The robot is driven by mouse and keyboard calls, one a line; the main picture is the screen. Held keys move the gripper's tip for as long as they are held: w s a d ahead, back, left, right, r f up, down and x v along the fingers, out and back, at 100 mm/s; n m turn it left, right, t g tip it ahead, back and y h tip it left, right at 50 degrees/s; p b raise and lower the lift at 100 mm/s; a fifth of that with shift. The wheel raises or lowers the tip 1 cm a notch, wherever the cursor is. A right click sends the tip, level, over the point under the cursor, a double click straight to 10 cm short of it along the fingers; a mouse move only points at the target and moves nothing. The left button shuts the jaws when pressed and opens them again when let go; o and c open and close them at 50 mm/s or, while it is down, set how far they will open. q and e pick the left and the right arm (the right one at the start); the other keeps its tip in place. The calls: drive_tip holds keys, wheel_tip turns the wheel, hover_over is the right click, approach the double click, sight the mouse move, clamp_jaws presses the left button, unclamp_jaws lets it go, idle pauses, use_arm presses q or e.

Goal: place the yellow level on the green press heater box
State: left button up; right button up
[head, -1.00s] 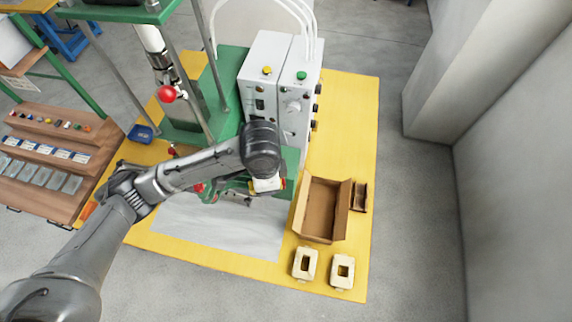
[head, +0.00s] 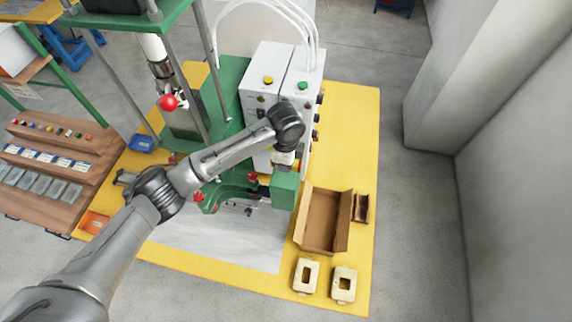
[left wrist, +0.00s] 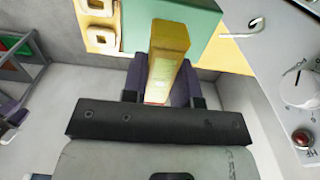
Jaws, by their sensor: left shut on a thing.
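The yellow level (left wrist: 168,50) is between the dark fingers of my left gripper (left wrist: 165,88) in the left wrist view, and the gripper is shut on it. The green press heater box (left wrist: 205,22) lies beyond the level's far end there. In the head view the green box (head: 284,190) stands at the front of the press, and my left gripper (head: 284,162) is at its upper back edge. The level is mostly hidden by my arm in the head view. I cannot tell whether the level touches the box. My right gripper is not in view.
A white control box (head: 275,88) with buttons stands behind my left gripper. An open cardboard box (head: 323,220) is right of the green box. Two cream parts (head: 305,275) lie near the table's front edge. The grey sheet (head: 225,243) in front of the press is mostly clear.

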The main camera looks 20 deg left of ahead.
use_arm(q)
drive_tip(key=shift+w+a+f, duration=0.1)
drive_tip(key=shift+w+f, duration=0.15)
drive_tip(key=shift+w, duration=0.15)
drive_tip(key=shift+f, duration=0.2)
wheel_tip(320, 180, down, 3)
drive_tip(key=shift+r+p, duration=0.1)
drive_tip(key=shift+p, duration=0.45)
drive_tip(key=shift+f, duration=0.45)
drive_tip(key=shift+f, duration=0.1)
drive_tip(key=o, duration=0.9)
drive_tip(key=shift+o, duration=0.2)
wheel_tip(320, 180, up, 12)
drive_tip(key=shift+r+b, duration=0.15)
drive_tip(key=shift+b, duration=0.7)
